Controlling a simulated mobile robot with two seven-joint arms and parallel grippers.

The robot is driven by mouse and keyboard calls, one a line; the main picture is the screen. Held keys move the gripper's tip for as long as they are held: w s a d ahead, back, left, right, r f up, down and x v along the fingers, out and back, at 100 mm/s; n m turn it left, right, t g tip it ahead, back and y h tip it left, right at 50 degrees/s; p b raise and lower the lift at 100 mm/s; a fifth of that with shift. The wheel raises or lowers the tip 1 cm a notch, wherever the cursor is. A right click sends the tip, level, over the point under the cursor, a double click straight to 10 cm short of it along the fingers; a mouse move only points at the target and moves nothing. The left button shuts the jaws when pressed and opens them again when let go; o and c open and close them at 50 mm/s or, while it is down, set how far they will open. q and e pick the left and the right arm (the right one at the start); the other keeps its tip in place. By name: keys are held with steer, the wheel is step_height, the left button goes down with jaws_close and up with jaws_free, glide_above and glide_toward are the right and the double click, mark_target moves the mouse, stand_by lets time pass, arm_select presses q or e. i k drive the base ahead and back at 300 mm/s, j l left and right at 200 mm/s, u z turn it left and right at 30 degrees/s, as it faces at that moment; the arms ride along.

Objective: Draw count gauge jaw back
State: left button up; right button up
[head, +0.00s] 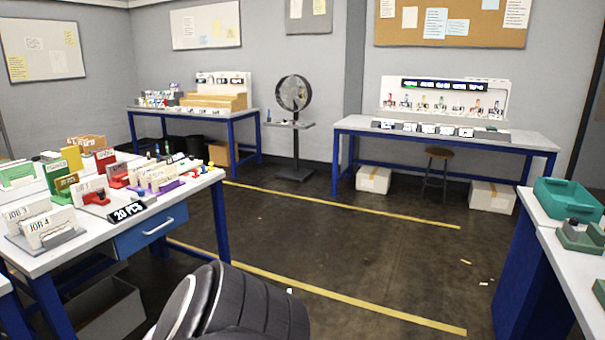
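The left workbench (75,254) carries several coloured holders with cards. A black sign reading "20 PCS" (127,211) stands at its front edge. Neither of my grippers is in view. A black ribbed part of my own arm shows at the bottom.
A blue drawer (150,229) with a handle hangs under the left bench. Grey card stands labelled "JOB" (48,233) sit at its near corner. A bench with a teal bin (568,199) is at right. A fan (294,95) and two benches stand behind. The middle floor is mostly clear.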

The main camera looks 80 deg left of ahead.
mark_target(97, 198)
steer(key=u, duration=3.85)
steer(key=i+l+u, duration=0.1)
steer(key=i+u, duration=0.3)
steer(key=i, duration=0.35)
